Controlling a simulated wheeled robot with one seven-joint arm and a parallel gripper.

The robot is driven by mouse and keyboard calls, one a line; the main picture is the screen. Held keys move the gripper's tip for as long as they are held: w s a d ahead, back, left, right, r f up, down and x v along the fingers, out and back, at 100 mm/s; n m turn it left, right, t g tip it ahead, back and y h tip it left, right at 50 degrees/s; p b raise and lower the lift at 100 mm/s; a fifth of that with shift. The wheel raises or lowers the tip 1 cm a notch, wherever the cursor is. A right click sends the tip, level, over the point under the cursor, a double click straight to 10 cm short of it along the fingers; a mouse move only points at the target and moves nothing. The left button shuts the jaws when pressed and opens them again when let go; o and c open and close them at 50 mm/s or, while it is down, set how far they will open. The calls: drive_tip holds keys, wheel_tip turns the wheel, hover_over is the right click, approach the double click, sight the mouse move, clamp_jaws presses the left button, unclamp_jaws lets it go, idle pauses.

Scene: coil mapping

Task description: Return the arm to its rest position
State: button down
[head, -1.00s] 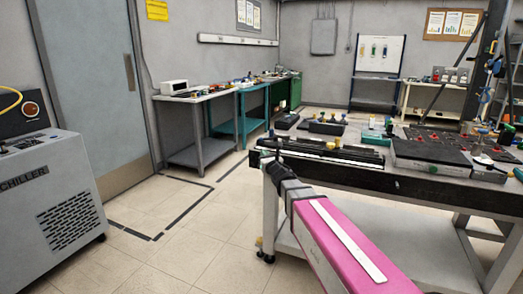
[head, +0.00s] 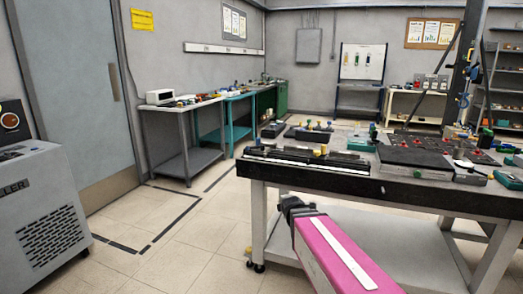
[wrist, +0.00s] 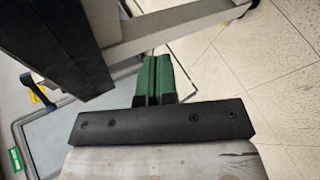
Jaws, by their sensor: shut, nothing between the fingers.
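My gripper (wrist: 155,65) shows in the wrist view as two green fingers pressed together beyond a black bar. Nothing is between them. In the head view my pink arm with its white strip reaches up from the bottom. Its dark end is in front of the workbench (head: 407,191), below the level of the top. The fingers cannot be made out in the head view. In the wrist view the bench's dark edge and pale frame are close to the fingers, at the upper left; I cannot tell the exact gap.
The bench top carries black rails (head: 308,160), a dark flat block (head: 412,158) and several small parts. A grey chiller (head: 40,210) stands at the left. Tiled floor (head: 190,250) is clear between chiller and bench.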

drive_tip(key=s+d+f+m+g, duration=0.4)
drive_tip(key=s+f+m+g, duration=0.1)
drive_tip(key=s+m, duration=0.4)
drive_tip(key=s+d+f+m+g, duration=0.3)
drive_tip(key=s+f+m+g, duration=0.3)
drive_tip(key=s+m, duration=0.3)
drive_tip(key=shift+s+d+f+m+g, duration=0.15)
drive_tip(key=shift+s+d+m+g, duration=0.2)
drive_tip(key=shift+m, duration=0.75)
